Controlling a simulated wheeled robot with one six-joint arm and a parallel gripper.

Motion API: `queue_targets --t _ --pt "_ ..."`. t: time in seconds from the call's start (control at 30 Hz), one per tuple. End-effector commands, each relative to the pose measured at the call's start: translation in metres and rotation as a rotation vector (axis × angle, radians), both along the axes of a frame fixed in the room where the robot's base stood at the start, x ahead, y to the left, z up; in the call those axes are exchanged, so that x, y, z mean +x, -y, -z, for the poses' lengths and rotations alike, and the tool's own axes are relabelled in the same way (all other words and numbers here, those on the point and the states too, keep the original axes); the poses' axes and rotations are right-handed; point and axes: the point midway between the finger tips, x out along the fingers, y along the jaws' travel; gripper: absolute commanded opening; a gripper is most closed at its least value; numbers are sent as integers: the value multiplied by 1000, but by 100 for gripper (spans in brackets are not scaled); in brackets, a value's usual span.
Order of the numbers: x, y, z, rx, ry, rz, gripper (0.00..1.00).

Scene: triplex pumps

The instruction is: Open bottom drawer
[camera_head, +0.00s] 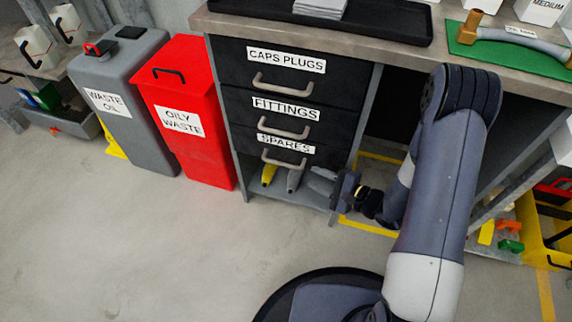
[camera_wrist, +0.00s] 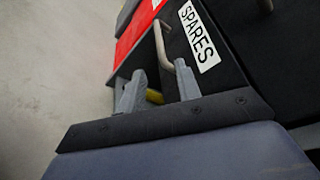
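The bottom drawer (camera_head: 325,155), labelled SPARES, sits below the CAPS PLUGS and FITTINGS drawers in the grey cabinet and looks shut. Its pale bar handle (camera_head: 284,161) runs across its front. In the wrist view the SPARES drawer (camera_wrist: 228,62) is at the upper right, and its handle (camera_wrist: 162,45) lies just beyond the fingertips. My gripper (camera_head: 318,180) is low, to the right of the handle. In the wrist view my gripper (camera_wrist: 160,72) has its two grey fingers apart, with nothing held. I cannot tell whether a finger touches the handle.
An open shelf below the drawer holds a yellow item (camera_head: 268,175). A red OILY WASTE bin (camera_head: 190,110) and grey WASTE OIL bin (camera_head: 125,95) stand left of the cabinet. A yellow crate (camera_head: 535,235) is at the right. The floor in front is clear.

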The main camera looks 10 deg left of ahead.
Motion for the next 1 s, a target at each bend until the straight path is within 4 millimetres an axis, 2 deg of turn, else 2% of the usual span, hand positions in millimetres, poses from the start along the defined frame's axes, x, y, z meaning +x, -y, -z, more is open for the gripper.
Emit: queue_targets --t 0.17,0.6,0.8,1.0 --pt "6 -17 5 0 3 -6 32" --pt "35 -82 20 -2 4 -3 32" --pt "41 -94 22 -2 3 0 32" --pt "42 -95 21 -1 2 2 32"
